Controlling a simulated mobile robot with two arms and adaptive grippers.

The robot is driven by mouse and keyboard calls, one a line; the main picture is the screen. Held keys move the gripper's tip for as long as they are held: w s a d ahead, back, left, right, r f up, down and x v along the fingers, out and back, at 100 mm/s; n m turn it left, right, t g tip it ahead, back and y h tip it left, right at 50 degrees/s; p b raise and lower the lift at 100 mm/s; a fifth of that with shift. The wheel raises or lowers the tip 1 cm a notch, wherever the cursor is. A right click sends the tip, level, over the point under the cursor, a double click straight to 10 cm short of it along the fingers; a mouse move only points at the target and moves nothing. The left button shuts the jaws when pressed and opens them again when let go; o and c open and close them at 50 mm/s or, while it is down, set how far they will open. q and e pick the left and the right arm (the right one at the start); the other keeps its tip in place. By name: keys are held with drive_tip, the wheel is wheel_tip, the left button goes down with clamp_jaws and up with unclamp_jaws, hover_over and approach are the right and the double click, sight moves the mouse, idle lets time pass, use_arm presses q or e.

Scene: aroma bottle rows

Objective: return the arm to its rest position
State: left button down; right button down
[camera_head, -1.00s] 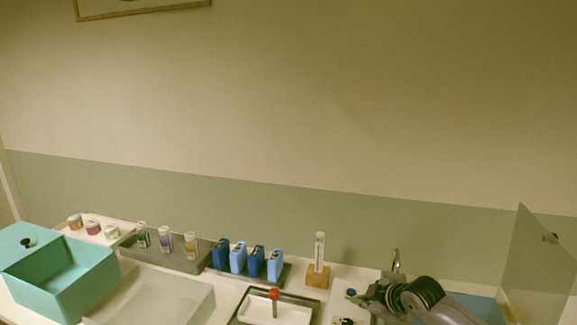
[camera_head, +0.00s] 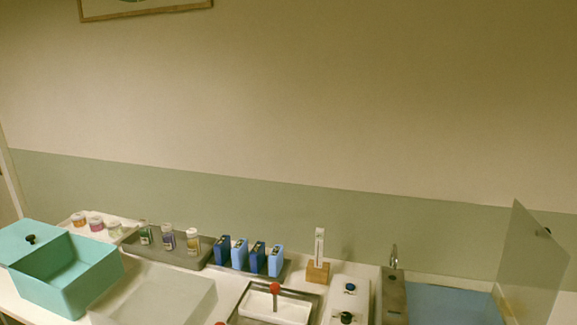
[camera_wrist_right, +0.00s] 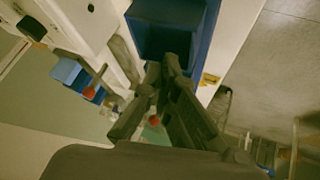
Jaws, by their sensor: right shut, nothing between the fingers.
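My right gripper (camera_wrist_right: 162,68) shows only in the right wrist view, with its dark fingers together and nothing visible between them. Beyond its fingertips is a dark blue open box or bin (camera_wrist_right: 165,35). I cannot judge the distance between them. Neither arm shows in the head view now, and my left gripper is not in view.
In the head view, a teal open box (camera_head: 65,285) stands at left. A grey tray (camera_head: 180,254) holds bottles, and several blue boxes (camera_head: 239,253) stand beside it. A thermometer in a wooden block (camera_head: 317,272) and a clear raised panel (camera_head: 532,262) are to the right.

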drive_tip(key=s+d+m+g+h, duration=0.1)
drive_tip(key=s+d+m, duration=0.25)
drive_tip(key=s, duration=0.55)
drive_tip(key=s+d+f+m+g+h, duration=0.1)
drive_tip(key=s+d+m+h, duration=0.2)
drive_tip(key=s, duration=0.6)
drive_tip(key=s+d+m+g, duration=0.1)
drive_tip(key=s+d+m, duration=0.3)
drive_tip(key=s, duration=0.5)
wheel_tip(320, 180, down, 29)
drive_tip(key=s+g+b, duration=0.1)
drive_tip(key=s+d+f+g, duration=0.1)
drive_tip(key=s+d+f, duration=0.2)
drive_tip(key=s+f, duration=1.2)
drive_tip(key=shift+s+f+n+h+b, duration=0.2)
drive_tip(key=shift+s+n+h+b, duration=0.15)
drive_tip(key=shift+s, duration=0.35)
